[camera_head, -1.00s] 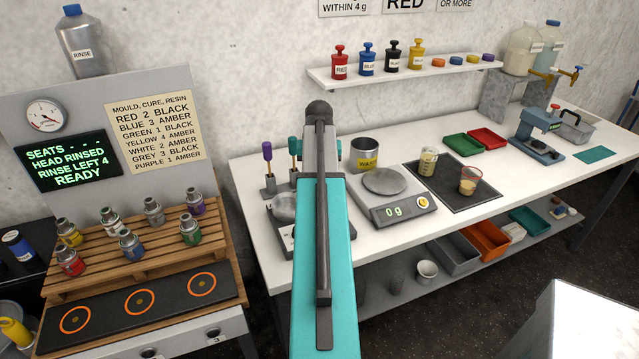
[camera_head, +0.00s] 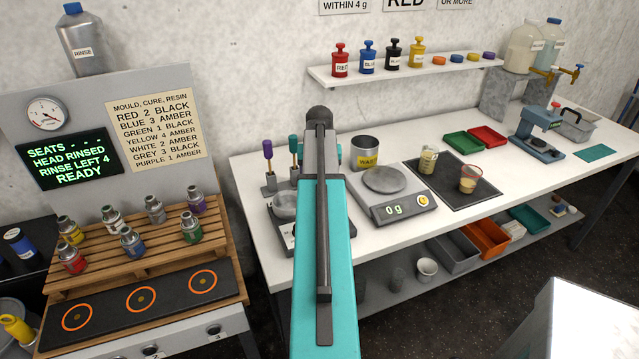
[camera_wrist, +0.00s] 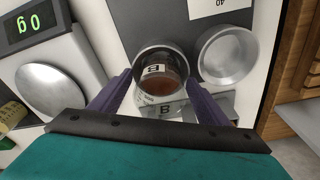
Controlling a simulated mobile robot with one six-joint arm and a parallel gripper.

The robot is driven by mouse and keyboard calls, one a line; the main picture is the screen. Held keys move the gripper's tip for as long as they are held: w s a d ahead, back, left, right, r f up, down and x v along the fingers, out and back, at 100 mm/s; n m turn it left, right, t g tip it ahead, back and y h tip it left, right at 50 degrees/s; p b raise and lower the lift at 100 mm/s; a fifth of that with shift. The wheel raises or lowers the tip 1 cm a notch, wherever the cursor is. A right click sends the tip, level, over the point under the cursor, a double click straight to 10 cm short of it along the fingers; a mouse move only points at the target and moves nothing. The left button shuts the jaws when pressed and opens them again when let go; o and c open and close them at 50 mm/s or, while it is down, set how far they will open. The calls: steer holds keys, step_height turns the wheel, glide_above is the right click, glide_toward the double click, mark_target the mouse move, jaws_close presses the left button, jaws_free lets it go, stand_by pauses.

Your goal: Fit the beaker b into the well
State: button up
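Beaker b (camera_wrist: 162,86), clear with reddish-brown contents and a B label, is in the middle of the wrist view. A second B label (camera_wrist: 165,138) shows below.
Two stirrers (camera_head: 268,166) stand at the back left. Two cups (camera_head: 469,178) stand on a dark mat (camera_head: 455,198).

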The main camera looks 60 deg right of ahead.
steer(key=shift+r, duration=0.25)
step_height(320, 180, up, 12)
steer(key=a+b, duration=0.1)
steer(key=b, duration=0.1)
steer(key=shift+s+b, duration=0.35)
steer(key=shift+b, duration=0.05)
stand_by(0.5)
steer(key=shift+a+f, duration=0.1)
stand_by(0.5)
